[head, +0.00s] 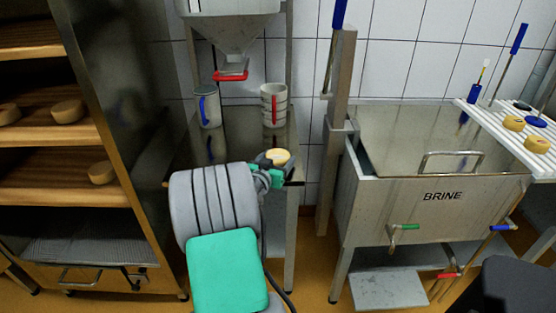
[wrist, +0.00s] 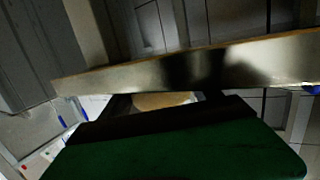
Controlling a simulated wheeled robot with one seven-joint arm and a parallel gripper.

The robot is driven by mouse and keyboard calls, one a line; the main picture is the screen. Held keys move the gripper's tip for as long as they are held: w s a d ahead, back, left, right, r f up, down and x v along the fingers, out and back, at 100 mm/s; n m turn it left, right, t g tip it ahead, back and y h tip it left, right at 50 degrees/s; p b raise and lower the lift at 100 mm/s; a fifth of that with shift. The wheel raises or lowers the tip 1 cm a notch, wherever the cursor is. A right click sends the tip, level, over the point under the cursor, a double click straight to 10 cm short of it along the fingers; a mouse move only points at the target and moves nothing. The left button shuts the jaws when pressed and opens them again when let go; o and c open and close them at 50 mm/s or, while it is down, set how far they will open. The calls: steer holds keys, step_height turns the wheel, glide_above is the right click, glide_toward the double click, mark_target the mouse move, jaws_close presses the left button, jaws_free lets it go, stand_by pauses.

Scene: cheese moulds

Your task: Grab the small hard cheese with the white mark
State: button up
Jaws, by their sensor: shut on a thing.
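My gripper (head: 277,167) is shut on a small round yellow cheese (head: 278,156), over the front part of the steel stand. The cheese's pale top shows in the head view; I cannot make out a clear mark on it. In the wrist view the cheese (wrist: 162,100) shows as a tan strip above the dark and green gripper parts (wrist: 165,120), which hide most of it. I cannot tell whether the cheese touches the stand.
The steel stand (head: 287,190) carries two pale cylinders, one with a blue handle (head: 208,107), one with a red strip (head: 274,104), under a hopper (head: 232,40). A wooden shelf (head: 60,195) with cheeses is left. The brine tank (head: 440,215) and a white rack (head: 508,137) with cheeses are right.

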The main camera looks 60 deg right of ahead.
steer(key=c, duration=0.6)
steer(key=shift+c, duration=0.2)
